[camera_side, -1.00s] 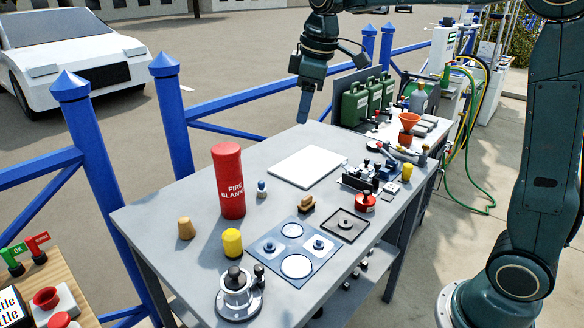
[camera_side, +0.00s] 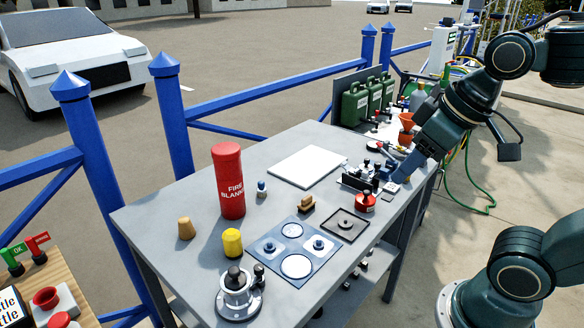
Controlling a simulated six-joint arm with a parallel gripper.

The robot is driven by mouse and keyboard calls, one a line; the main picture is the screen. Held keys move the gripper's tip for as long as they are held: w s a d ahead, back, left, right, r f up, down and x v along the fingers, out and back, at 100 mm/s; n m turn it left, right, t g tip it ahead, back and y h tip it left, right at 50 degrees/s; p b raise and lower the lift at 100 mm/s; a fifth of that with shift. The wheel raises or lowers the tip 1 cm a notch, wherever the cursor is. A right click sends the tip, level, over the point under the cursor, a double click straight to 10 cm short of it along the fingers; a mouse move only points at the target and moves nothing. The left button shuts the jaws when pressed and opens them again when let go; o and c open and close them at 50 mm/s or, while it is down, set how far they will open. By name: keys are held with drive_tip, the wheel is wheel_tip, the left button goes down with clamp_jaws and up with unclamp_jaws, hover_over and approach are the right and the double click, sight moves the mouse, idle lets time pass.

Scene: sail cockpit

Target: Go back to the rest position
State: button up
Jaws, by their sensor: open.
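My gripper (camera_side: 392,185) is at the right side of the grey table (camera_side: 150,222), pointing down and to the left. Its tip shows low over the table's right edge, beside a cluster of small dark metal fittings (camera_side: 362,178) and a red round part (camera_side: 365,202). I see nothing held in it. Its fingers are small in this view, and whether they touch anything cannot be told. The yellow piece by the fittings is hidden behind it.
A red fire blanket cylinder (camera_side: 228,182), a yellow cylinder (camera_side: 232,242), a blue mat with discs (camera_side: 272,247) and a metal winch (camera_side: 238,293) stand on the table. Green cans (camera_side: 355,105) stand at the back. A white board (camera_side: 307,166) lies mid-table. Blue railings (camera_side: 280,90) run behind.

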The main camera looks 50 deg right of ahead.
drive_tip(key=shift+s+f+m, duration=0.3)
drive_tip(key=shift+s+f, duration=0.5)
drive_tip(key=shift+s, duration=0.25)
